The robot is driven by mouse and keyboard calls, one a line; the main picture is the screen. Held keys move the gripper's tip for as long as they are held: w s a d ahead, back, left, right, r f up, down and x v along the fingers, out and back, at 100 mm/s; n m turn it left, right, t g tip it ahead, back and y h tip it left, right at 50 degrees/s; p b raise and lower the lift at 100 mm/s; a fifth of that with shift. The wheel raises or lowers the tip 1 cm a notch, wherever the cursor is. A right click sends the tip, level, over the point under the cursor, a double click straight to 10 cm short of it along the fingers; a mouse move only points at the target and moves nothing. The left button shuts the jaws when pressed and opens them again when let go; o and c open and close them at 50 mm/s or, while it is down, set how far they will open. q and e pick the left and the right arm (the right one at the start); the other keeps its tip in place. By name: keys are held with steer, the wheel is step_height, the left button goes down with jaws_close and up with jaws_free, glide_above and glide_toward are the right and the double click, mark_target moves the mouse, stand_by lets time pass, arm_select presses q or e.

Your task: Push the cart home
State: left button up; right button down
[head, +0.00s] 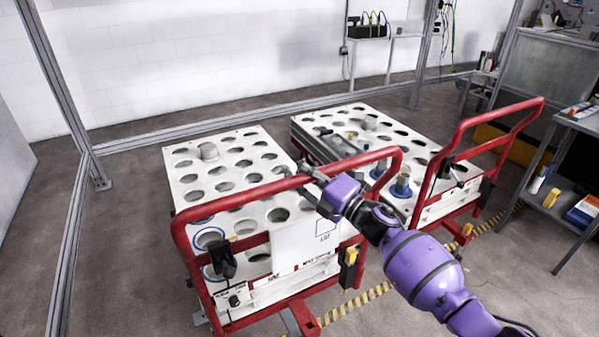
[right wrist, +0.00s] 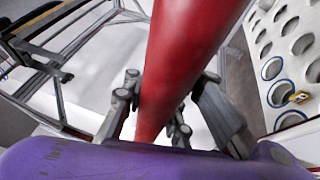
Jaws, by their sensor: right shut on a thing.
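The near cart (head: 226,182) has a white top full of round holes and a red tube handle (head: 183,240) at its front. My right gripper (head: 307,174) is on the top bar of that handle, toward its right end. In the right wrist view the fingers (right wrist: 152,112) stand on both sides of the red bar (right wrist: 180,60), shut on it. A second cart (head: 370,125) with a red handle (head: 440,150) stands to the right of the near one, close beside it. My left gripper is not in view.
A metal frame post (head: 62,90) and floor rail stand at the left and back. A shelf with items (head: 580,120) stands at the right. Yellow-black tape (head: 362,298) crosses the floor below the carts. Bare floor lies at the front left.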

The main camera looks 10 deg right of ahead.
steer(key=c, duration=1.7)
jaws_free()
steer(key=shift+a+f, duration=0.1)
steer(key=shift+f, duration=0.5)
steer(key=shift+o, duration=1.2)
steer(key=shift+w+r, duration=0.1)
steer(key=shift+w, duration=0.05)
steer(key=shift+r, duration=0.2)
steer(key=v, duration=1.2)
steer(key=shift+r, duration=0.1)
